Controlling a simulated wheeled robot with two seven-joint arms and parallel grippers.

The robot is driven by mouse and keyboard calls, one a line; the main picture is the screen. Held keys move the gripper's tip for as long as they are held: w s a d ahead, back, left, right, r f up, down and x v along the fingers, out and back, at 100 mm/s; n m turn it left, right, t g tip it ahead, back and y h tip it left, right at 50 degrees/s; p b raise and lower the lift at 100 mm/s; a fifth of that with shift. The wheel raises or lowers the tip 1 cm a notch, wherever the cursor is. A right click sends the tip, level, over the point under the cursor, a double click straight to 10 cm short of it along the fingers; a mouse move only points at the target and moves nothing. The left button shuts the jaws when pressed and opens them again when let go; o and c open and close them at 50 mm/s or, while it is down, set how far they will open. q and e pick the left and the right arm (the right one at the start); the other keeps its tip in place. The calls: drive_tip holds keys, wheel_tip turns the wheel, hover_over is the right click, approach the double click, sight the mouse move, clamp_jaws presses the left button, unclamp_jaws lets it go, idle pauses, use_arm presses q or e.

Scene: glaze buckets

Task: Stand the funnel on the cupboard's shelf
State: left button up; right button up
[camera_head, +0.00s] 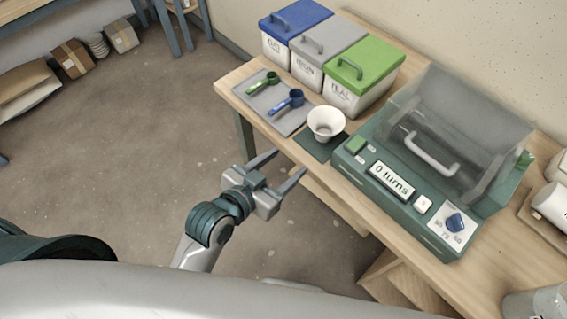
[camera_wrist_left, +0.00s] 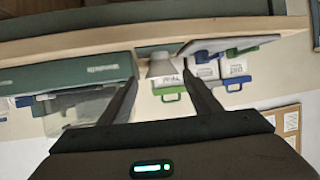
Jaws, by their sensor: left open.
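The white funnel (camera_head: 326,122) stands wide end up on a dark green mat (camera_head: 312,147) on the wooden table. In the left wrist view, which shows the scene upside down, the funnel (camera_wrist_left: 162,66) appears between the fingertips, beyond them. My left gripper (camera_head: 289,163) is open and empty, in front of the table's near edge, apart from the funnel. An open wooden compartment (camera_head: 385,277) shows below the table at the bottom; I cannot tell whether it is the cupboard with the shelf. My right gripper is not in view.
A green machine (camera_head: 400,205) with a clear lid stands right of the funnel. A grey tray (camera_head: 262,100) with green and blue scoops lies to the left. Blue-, grey- and green-lidded buckets (camera_head: 352,99) stand behind. Open floor (camera_head: 110,150) lies left of the table.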

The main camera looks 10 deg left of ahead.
use_arm(q)
drive_tip(key=shift+f, duration=0.1)
drive_tip(key=s+a+f+n+g+y+p, duration=0.1)
drive_tip(key=s+a+f+g, duration=0.15)
drive_tip(key=f, duration=0.85)
drive_tip(key=s+a+f+g+y+p, duration=0.1)
drive_tip(key=s+a+f+p, duration=0.15)
drive_tip(key=f, duration=0.85)
drive_tip(key=s+a+f+n+g+y+p, duration=0.1)
drive_tip(key=s+a+f+g, duration=0.15)
drive_tip(key=f, duration=0.95)
drive_tip(key=s+a+f+g+y+p, duration=0.1)
drive_tip(key=s+a+f, duration=0.2)
drive_tip(key=s, duration=0.7)
drive_tip(key=s+a+f+g+y+p, duration=0.1)
drive_tip(key=s+a+f+g, duration=0.1)
drive_tip(key=s+a+f, duration=0.2)
drive_tip(key=s+a+f+g+p, duration=0.1)
drive_tip(key=s+a+f+g, duration=0.1)
drive_tip(key=s+f, duration=0.7)
drive_tip(key=s+a, duration=0.1)
drive_tip(key=s, duration=0.6)
drive_tip(key=shift+a+n+y, duration=0.35)
drive_tip(key=shift+n+y, duration=0.05)
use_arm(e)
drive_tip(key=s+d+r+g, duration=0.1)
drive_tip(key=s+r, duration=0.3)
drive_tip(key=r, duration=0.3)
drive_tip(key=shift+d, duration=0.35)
